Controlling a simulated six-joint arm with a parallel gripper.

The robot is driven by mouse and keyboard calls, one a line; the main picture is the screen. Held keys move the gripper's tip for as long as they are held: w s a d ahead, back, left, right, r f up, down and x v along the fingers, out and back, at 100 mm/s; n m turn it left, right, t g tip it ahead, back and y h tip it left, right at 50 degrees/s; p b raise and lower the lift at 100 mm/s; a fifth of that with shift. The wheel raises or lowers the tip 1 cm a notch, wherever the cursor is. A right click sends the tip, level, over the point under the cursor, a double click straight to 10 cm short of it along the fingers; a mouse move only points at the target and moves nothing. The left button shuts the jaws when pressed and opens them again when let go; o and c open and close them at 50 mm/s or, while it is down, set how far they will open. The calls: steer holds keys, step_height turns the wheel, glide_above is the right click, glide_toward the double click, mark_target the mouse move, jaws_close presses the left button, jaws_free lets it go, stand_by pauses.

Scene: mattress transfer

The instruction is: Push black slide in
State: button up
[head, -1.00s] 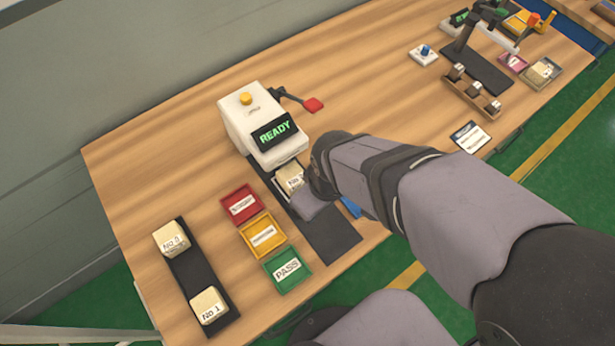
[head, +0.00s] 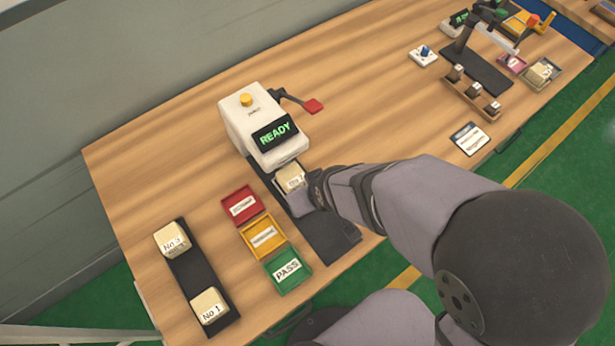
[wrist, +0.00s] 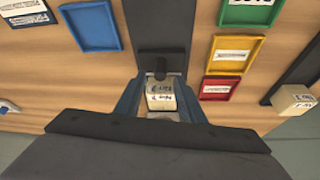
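The black slide (head: 328,240) is a dark flat track running out from under the white machine (head: 262,125), whose screen reads READY. A cream labelled block (head: 291,178) sits on it close to the machine's front. In the wrist view the slide (wrist: 154,22) runs up the picture, with a short black knob (wrist: 160,68) on a dark plate. My gripper (wrist: 161,80) is over the slide; its two blue-grey fingers stand apart on either side of the block (wrist: 160,97) and the knob. I cannot tell if they touch either. In the head view my wrist hides part of the slide.
Red (head: 243,205), yellow (head: 263,236) and green PASS (head: 288,270) trays stand left of the slide. A black rack (head: 200,275) with two cream blocks is further left. A blue tray (wrist: 90,27) is on the slide's other side. The machine has a red-tipped lever (head: 313,105).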

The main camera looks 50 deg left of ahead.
steer(key=shift+x, duration=2.1)
jaws_close()
